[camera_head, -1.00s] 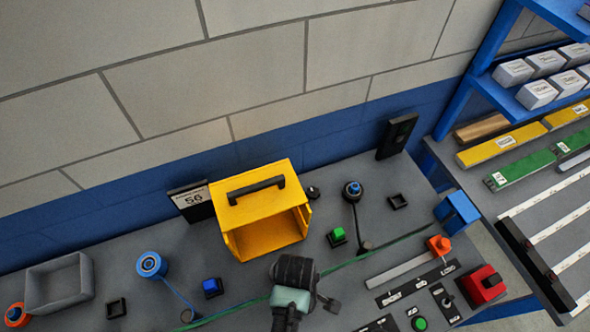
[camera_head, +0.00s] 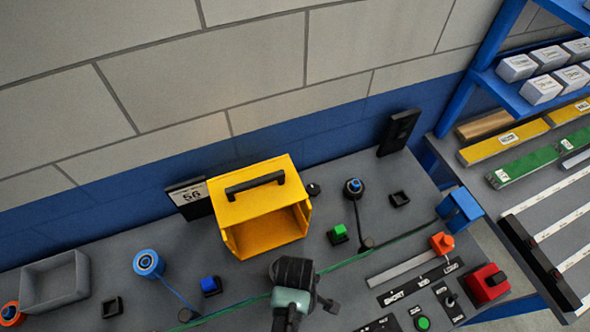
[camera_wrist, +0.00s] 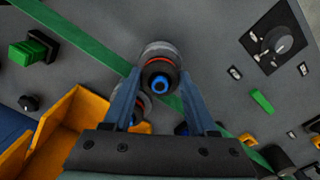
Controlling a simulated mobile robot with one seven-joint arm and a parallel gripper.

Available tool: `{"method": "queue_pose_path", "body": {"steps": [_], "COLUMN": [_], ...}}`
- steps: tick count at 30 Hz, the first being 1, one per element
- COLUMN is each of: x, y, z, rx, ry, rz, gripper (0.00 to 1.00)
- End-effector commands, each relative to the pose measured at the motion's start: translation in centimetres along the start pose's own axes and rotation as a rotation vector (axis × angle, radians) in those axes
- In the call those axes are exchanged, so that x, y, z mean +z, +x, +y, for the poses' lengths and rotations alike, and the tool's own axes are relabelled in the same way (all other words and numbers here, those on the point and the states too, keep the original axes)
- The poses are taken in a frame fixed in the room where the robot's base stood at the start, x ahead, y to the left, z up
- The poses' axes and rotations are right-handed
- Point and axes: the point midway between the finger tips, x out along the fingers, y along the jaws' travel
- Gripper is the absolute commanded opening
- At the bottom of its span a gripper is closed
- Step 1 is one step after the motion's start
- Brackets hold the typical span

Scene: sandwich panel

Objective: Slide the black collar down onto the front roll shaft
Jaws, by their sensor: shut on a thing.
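In the wrist view, my gripper (camera_wrist: 160,78) has its two blue fingers on either side of a round piece. This is the black collar (camera_wrist: 160,62), with a grey outer edge, an orange-red ring and a blue centre lined up in its opening. I cannot tell whether the collar is around the front roll shaft or just above it.
The yellow bin (camera_head: 240,215) stands close behind my gripper. A blue-topped roller (camera_head: 353,187), a green button (camera_head: 338,233) and a blue button (camera_head: 210,285) stand around it. A blue roll (camera_head: 148,263) and grey tray (camera_head: 60,285) are left. A green strip (camera_head: 355,258) crosses the panel.

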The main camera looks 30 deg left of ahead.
Motion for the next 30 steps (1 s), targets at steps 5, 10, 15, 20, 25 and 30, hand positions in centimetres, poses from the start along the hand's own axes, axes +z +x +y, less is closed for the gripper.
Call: {"method": "queue_pose_path", "body": {"steps": [5, 10, 15, 20, 25, 30], "x": [-0.02, -0.01, -0.01, 0.00, 0.00, 0.00], "y": [-0.07, -0.06, -0.06, -0.04, -0.04, -0.70], "z": [0.02, 0.01, 0.00, -0.03, -0.03, -0.01], "rx": [0.000, 0.000, 0.000, -0.001, -0.001, 0.000], "ry": [0.000, 0.000, 0.000, 0.000, 0.000, 0.000], "rz": [0.000, 0.000, 0.000, 0.000, 0.000, 0.000], "gripper": [0.69, 0.93, 0.93, 0.93, 0.93, 0.93]}}
